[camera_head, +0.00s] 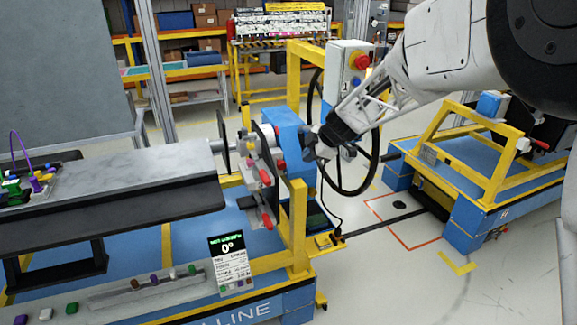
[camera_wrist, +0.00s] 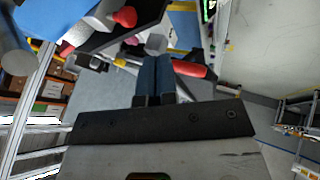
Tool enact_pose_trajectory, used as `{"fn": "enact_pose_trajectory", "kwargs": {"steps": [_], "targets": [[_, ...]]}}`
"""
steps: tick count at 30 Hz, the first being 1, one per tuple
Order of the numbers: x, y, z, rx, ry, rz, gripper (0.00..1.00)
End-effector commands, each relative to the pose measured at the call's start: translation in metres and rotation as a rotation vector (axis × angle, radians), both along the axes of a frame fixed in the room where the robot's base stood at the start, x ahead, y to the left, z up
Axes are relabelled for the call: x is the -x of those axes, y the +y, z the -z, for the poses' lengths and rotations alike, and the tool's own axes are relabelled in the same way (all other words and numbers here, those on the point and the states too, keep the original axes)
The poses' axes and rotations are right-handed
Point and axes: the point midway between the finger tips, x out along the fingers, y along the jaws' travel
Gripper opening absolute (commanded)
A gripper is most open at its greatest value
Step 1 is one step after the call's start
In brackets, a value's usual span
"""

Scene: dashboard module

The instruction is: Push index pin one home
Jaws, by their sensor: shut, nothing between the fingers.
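My gripper (camera_head: 312,150) is at the right end of the dashboard fixture, beside its end plate. In the wrist view its two blue fingers (camera_wrist: 157,62) are closed together with nothing held. A small grey block-like end (camera_wrist: 156,43) shows just beyond the fingertips; I cannot tell whether they touch. A red handle (camera_wrist: 190,70) lies just right of the fingers, and a red knob (camera_wrist: 124,17) is at the upper left. In the head view, red handles (camera_head: 265,177) and (camera_head: 267,220) are on the fixture's near side. No label marks index pin one, so I cannot tell which part it is.
A yellow post (camera_head: 298,225) stands close below my gripper. A control box with a red button (camera_head: 361,61) and a hanging black cable are just behind. A display card (camera_head: 230,262) reads 0°. A blue and yellow cart (camera_head: 480,170) stands right; floor between is open.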

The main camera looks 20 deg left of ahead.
Motion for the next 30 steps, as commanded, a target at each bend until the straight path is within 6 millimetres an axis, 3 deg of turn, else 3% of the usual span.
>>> {"fn": "enact_pose_trajectory", "kwargs": {"steps": [17,30], "targets": [[-0.001,0.007,0.011,0.001,0.001,0.002,0.0],[-0.004,0.042,0.056,0.0,0.002,0.002,0.0]]}}
